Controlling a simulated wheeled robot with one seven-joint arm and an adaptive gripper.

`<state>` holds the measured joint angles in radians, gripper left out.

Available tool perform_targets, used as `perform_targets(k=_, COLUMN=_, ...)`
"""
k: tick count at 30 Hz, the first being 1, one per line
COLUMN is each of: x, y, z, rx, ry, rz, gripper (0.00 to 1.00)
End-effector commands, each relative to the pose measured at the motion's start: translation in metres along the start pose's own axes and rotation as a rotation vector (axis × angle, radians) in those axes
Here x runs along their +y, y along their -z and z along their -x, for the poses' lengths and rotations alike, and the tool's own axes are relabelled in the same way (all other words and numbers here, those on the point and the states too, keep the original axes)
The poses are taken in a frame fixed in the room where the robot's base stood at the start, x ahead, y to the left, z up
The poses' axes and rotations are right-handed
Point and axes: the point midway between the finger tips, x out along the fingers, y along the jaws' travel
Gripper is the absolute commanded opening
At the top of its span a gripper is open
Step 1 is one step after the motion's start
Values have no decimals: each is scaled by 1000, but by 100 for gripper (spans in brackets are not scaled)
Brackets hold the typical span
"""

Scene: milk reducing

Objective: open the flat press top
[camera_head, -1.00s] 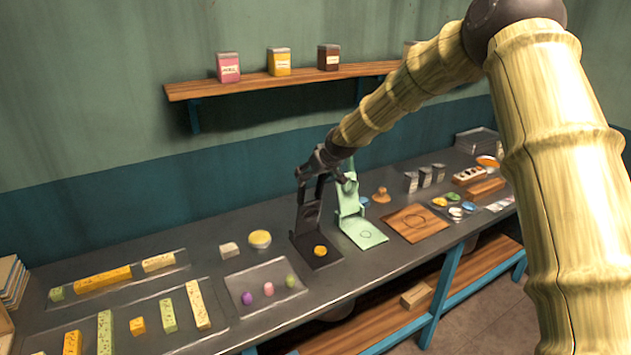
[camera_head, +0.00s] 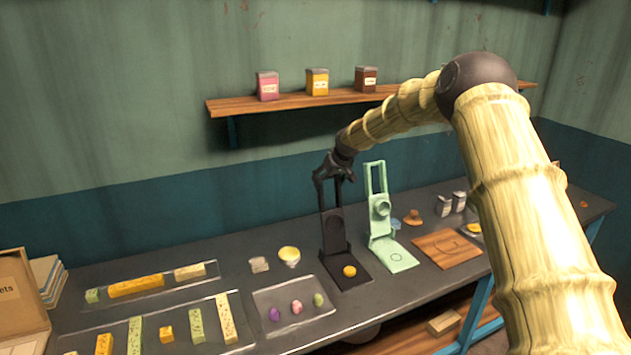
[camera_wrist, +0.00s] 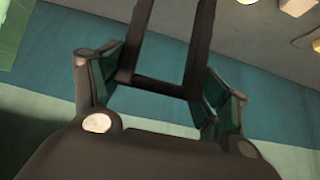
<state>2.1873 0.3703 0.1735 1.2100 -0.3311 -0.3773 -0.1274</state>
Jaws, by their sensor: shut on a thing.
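The dark press (camera_head: 334,228) stands on the table. Its base plate (camera_head: 346,272) lies flat with a yellow piece (camera_head: 349,271) on it. Its top, with a tall frame-like handle, stands about upright at the back edge of the base. My gripper (camera_head: 334,176) is shut on the upper end of that handle. In the wrist view, the dark handle frame (camera_wrist: 155,83) runs between the two fingers of my gripper (camera_wrist: 162,88). A light green press (camera_head: 380,215) stands just to the right, its top upright too. I cannot tell from the labels which is the flat one.
A wooden board (camera_head: 447,250) lies right of the green press. A tray (camera_head: 294,309) with several small coloured pieces lies front left of the dark press. A shelf (camera_head: 230,106) with boxes hangs above.

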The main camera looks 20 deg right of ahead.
Motion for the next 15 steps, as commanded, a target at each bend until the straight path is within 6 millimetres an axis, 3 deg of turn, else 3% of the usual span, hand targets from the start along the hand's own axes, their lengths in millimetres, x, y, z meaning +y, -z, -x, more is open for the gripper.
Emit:
perform_targets(k=6, x=15, y=0, z=1, rx=-20, ry=-9, rz=-12, gripper=32)
perform_targets(k=15, x=17, y=-1, z=1, rx=-23, ry=-10, rz=-13, gripper=32)
